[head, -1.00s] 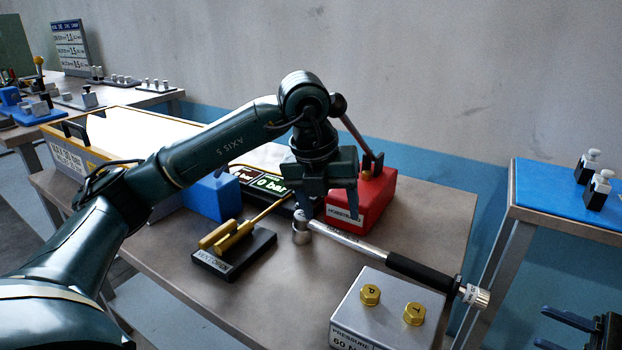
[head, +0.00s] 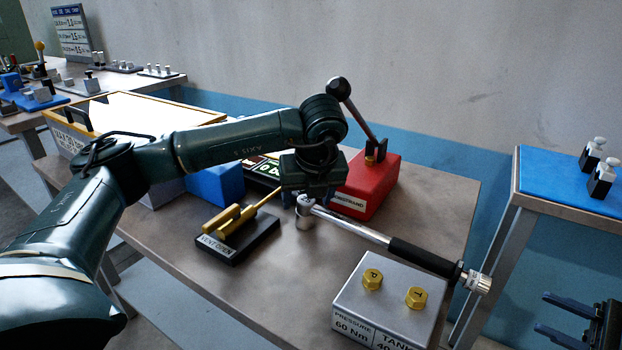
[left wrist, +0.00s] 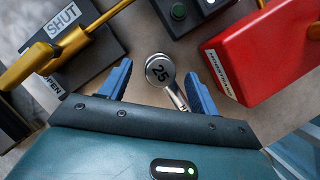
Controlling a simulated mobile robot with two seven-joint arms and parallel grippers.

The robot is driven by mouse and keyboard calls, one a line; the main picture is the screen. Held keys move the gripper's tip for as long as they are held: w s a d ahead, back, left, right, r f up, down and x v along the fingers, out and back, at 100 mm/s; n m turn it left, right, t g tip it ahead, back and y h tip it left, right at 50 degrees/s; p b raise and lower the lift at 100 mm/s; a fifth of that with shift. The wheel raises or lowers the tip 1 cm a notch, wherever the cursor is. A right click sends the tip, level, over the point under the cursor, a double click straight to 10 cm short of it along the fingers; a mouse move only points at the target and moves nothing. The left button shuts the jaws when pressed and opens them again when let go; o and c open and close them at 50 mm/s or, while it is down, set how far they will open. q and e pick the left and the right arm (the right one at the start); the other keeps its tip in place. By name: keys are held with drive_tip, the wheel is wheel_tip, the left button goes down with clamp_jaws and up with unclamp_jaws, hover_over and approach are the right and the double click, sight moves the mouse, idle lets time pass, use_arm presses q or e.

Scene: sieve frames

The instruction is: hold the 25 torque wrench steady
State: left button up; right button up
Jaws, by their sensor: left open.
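The torque wrench (head: 355,230) lies along the table, its round head at the left and its black grip and silver end at the right, beyond the silver pressure block. In the left wrist view its head (left wrist: 160,70) bears the number 25 and shows between the two blue fingers, apart from both. My left gripper (left wrist: 158,82) is open around the head region, holding nothing. In the head view its fingers are mostly hidden by the gripper body. My right gripper (head: 541,312) is at the lower right, its blue fingers apart and empty.
A black vent block (head: 235,240) with brass handles is at the left. The silver block (head: 385,310) with two brass fittings is in front. A blue-topped table (head: 545,190) stands at the right.

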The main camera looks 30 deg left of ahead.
use_arm(q)
drive_tip(key=shift+x, duration=1.9)
drive_tip(key=shift+c, duration=0.3)
clamp_jaws()
drive_tip(key=shift+d, duration=0.1)
idle(0.8)
